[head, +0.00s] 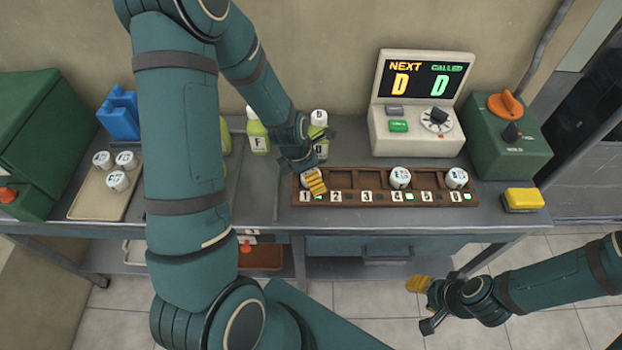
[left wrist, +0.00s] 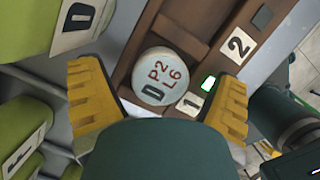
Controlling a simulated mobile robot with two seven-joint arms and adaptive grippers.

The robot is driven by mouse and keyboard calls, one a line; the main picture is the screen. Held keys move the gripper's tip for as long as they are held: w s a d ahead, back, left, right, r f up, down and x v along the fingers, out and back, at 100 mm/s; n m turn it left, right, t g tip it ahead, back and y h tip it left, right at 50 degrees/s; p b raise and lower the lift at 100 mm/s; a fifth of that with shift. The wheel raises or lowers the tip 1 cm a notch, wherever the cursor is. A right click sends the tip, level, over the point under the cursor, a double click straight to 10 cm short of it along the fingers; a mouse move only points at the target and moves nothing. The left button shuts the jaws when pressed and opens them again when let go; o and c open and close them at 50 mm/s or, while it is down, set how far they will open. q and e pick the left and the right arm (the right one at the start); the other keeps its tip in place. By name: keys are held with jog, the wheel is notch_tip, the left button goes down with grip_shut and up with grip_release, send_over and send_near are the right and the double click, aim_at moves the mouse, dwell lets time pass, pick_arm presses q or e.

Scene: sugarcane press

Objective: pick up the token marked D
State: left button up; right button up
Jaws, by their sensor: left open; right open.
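The token marked D (left wrist: 160,76) is a round white disc with a dark D and red "P2" and "L6". It sits in slot 1 of the brown rack, beside the 1 label; in the head view a sliver of the token (head: 307,174) shows behind my finger. My left gripper (head: 314,182) is over slot 1. In the left wrist view the yellow fingers of the left gripper (left wrist: 157,82) are open on either side of the token, with no clear contact. My right gripper (head: 428,302) is open and empty, low in front of the bench.
The numbered rack (head: 345,178) also holds white tokens at slots 4 (head: 400,177) and 6 (head: 457,178). A display unit (head: 418,105) reads NEXT D, CALLED D. Labelled green bottles (head: 258,135) stand behind. A tray (head: 95,205) with three tokens and a yellow sponge (head: 523,199) flank it.

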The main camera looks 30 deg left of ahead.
pick_arm(q)
jog(key=shift+c, duration=0.4)
jog(key=c, duration=1.2)
jog(key=shift+o, duration=0.2)
